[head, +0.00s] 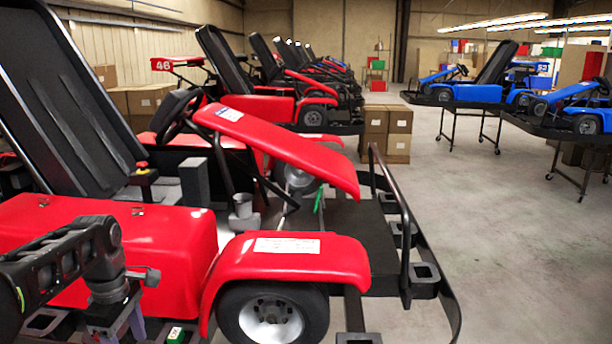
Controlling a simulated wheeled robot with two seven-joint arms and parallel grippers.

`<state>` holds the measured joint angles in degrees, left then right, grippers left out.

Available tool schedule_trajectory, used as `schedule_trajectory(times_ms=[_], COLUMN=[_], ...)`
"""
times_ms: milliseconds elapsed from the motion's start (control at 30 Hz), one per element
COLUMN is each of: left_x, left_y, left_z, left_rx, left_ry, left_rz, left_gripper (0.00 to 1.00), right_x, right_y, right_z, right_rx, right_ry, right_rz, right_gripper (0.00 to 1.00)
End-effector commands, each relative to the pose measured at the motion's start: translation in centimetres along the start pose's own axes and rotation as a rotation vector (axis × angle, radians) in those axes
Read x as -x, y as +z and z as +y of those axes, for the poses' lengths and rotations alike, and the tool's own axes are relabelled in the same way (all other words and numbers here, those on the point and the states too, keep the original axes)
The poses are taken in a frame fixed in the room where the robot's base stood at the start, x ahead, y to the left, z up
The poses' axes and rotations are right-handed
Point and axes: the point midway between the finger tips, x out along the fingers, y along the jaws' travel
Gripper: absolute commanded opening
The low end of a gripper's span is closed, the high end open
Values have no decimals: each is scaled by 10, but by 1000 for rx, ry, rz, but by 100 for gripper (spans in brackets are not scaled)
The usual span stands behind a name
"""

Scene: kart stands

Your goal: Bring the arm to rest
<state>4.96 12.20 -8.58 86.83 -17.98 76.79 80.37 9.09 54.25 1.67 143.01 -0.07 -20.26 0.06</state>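My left arm comes in at the lower left, in front of the red side body of the nearest kart (140,235). Its wrist bends down, and my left gripper (115,328) points downward at the bottom edge of the picture. The fingertips are cut off or too unclear to tell their opening, and I cannot tell whether anything is between them. A small green and white item (176,335) shows just right of the gripper, low beside the kart. My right gripper is not in view.
The nearest kart has a black seat (65,110), a steering wheel (178,112), a front wheel (272,314) and a black bumper bar (400,215). Cardboard boxes (386,133) stand behind it. Blue karts (475,92) rest on stands at right. The concrete floor (500,250) is clear.

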Motion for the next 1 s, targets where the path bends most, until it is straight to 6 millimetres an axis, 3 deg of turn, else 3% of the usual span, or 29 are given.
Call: schedule_trajectory(times_ms=[367, 567, 667, 767, 867, 1000], left_x=[-68, -131, -173, -228, -288, -352], left_y=[37, 76, 104, 143, 191, 251], left_z=[17, 21, 17, 1, -33, -101], left_rx=[-204, -391, -512, -669, -852, -1091], left_ry=[12, 34, 53, 80, 123, 196], left_rz=[-43, -88, -122, -168, -221, -272], left_gripper=[62, 62, 62, 62, 62, 62], right_x=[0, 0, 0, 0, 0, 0], right_y=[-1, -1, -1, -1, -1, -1], right_z=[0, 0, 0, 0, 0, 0], right_rx=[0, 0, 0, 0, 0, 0], right_ry=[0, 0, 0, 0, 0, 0], right_rz=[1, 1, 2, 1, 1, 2], right_gripper=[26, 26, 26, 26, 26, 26])
